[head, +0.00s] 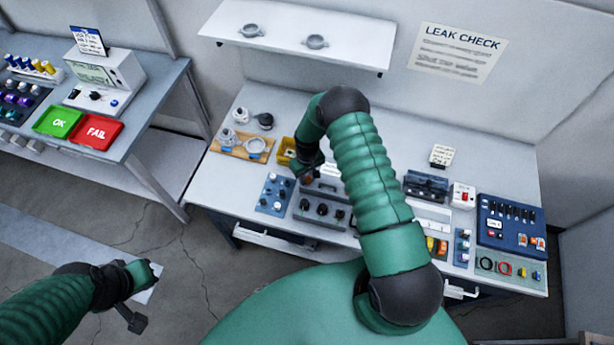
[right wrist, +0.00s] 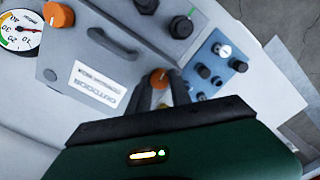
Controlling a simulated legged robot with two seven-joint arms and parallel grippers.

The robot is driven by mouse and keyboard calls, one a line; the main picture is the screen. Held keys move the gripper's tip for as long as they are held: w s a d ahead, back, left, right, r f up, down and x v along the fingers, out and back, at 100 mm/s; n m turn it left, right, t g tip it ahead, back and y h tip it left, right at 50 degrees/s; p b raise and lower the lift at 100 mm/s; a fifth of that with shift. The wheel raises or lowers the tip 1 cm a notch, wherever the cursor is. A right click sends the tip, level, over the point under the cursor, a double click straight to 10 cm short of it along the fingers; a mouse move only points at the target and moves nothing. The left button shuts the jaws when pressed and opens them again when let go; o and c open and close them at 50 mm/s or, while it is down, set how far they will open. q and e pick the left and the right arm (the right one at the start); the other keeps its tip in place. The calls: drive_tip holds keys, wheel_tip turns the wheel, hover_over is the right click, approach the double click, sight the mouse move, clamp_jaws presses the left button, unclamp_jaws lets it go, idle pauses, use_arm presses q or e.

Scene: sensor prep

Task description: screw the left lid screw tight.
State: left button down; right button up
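The grey lid (right wrist: 85,60) lies with a white "OUTDOOR" label facing up. One orange lid screw (right wrist: 158,78) stands at its near edge, another orange screw (right wrist: 58,15) at its upper left in the right wrist view. In the head view my right gripper (head: 308,174) reaches down at the left end of the grey unit, hiding most of that screw. In the right wrist view my right gripper (right wrist: 162,82) has its two fingers apart, on either side of the near screw; firm contact does not show. My left gripper (head: 152,272) hangs away from the bench, its fingers unclear.
A blue panel with knobs (head: 274,195) stands left of the unit. A yellow bin (head: 286,151) and a wooden board (head: 240,149) lie behind it. A pressure gauge (right wrist: 20,30) shows beside the lid. The bench behind my right arm is mostly clear.

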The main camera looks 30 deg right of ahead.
sight(308, 179)
clamp_jaws()
drive_tip(key=m+b, duration=0.1)
drive_tip(key=b, duration=0.1)
drive_tip(key=shift+w+f+b, duration=0.1)
drive_tip(key=shift+f+b, duration=0.2)
drive_tip(key=shift+r+m, duration=0.15)
drive_tip(key=shift+m, duration=0.25)
drive_tip(key=shift+r, duration=0.2)
drive_tip(key=o, duration=0.8)
unclamp_jaws()
drive_tip(key=shift+o, duration=0.2)
wheel_tip(308, 179, up, 17)
drive_tip(key=b, duration=0.4)
drive_tip(key=shift+f+b, duration=0.15)
drive_tip(key=shift+b, duration=0.2)
drive_tip(key=shift+d, duration=0.1)
